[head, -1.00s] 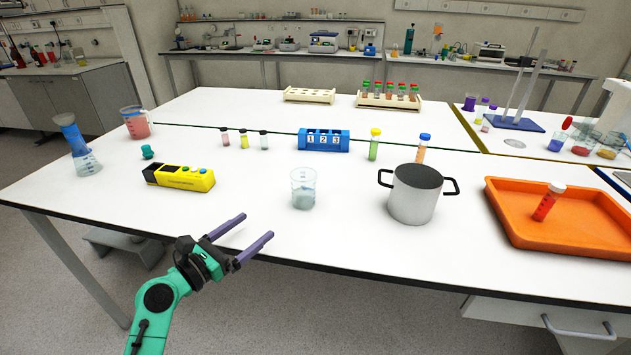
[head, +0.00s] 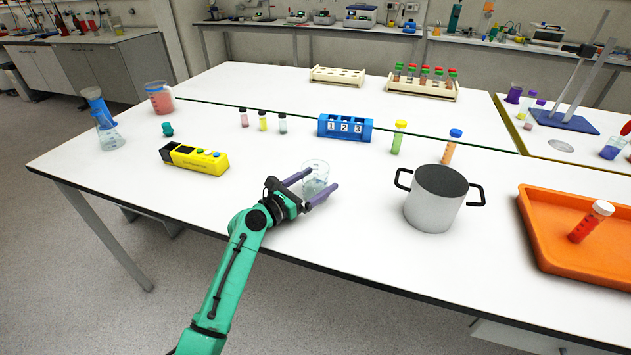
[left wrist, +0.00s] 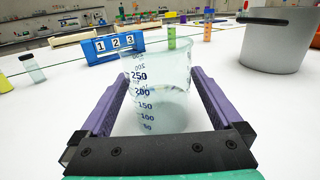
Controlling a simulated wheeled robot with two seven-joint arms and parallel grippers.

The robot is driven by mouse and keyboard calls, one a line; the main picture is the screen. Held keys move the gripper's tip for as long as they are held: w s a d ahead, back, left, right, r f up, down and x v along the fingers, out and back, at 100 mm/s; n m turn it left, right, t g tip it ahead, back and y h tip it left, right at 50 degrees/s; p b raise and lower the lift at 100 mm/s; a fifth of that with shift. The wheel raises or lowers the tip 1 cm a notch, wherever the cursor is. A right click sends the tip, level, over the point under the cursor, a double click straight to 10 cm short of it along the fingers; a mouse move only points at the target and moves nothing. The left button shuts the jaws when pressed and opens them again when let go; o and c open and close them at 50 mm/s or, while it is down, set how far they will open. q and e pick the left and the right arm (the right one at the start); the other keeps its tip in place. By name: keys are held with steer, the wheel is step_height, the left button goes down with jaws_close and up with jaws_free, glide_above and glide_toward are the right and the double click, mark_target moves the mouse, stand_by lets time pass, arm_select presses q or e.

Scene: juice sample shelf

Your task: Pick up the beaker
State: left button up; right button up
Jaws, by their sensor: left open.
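A clear glass beaker (head: 316,173) stands upright on the white table near its front edge. In the left wrist view the beaker (left wrist: 155,90) fills the middle, with blue volume marks on its wall. My left gripper (head: 321,184) is open, with one purple finger on each side of the beaker. In the left wrist view a narrow gap shows between the beaker and each finger, so I see no firm contact. My right gripper is in neither view.
A grey pot (head: 433,203) with black handles stands to the right. A yellow device (head: 195,159) lies to the left. A blue numbered block (head: 345,128) and small vials (head: 262,121) are behind. An orange tray (head: 560,262) is at far right.

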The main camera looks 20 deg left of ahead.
mark_target(324, 170)
arm_select(q)
steer(key=x, duration=0.2)
steer(key=shift+w+d, duration=0.1)
steer(key=shift+w, duration=0.25)
steer(key=shift+w+d, duration=0.1)
steer(key=c, duration=1.4)
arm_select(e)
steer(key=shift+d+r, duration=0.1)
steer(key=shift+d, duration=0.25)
arm_select(q)
steer(key=shift+o, duration=0.2)
steer(key=shift+r, duration=0.15)
steer(key=shift+r+p, duration=0.3)
steer(key=shift+r, duration=0.55)
step_height(324, 170, up, 18)
steer(key=p, duration=0.1)
steer(key=shift+p, duration=0.35)
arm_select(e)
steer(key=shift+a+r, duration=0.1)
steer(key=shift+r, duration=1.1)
